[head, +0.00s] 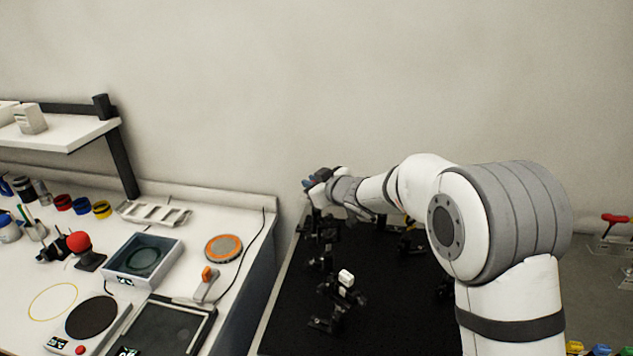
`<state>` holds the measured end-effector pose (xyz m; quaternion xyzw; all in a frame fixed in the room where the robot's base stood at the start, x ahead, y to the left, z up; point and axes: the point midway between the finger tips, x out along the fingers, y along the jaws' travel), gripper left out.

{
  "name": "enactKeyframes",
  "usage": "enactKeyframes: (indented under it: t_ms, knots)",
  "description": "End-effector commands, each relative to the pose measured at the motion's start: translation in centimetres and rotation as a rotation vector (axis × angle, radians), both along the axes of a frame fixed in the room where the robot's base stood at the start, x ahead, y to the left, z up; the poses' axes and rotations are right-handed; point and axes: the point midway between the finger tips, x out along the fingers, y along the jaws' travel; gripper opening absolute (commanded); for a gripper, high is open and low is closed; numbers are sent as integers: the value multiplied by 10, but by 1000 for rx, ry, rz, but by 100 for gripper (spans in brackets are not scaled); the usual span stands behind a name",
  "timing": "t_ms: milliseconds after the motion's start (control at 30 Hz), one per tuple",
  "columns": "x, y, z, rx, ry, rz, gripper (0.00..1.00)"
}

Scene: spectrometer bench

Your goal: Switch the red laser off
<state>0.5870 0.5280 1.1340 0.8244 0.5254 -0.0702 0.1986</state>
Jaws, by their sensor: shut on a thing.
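My gripper (314,182) is at the end of my outstretched arm, at the far left part of the black optical bench (285,318). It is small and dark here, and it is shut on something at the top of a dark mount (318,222). The held thing is too small to name and is mostly hidden by the jaws. I cannot pick out the red laser, its switch or any red beam in this view. My arm hides much of the bench's right side.
A dark mount with a white block (346,278) stands nearer on the bench. The white table (214,196) at left holds a grey tray box (145,258), an orange-rimmed disc (223,248) and a red ball on a stand (78,242). A red-handled lever (614,218) is at far right.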

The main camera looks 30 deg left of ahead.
Motion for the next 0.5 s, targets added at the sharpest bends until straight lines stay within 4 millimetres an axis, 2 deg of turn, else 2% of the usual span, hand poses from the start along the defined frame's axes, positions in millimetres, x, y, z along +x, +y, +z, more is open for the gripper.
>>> enactKeyframes:
  t_ms: [500]
  knots:
    - [-3,4,-1,-122,-105,-1,0]
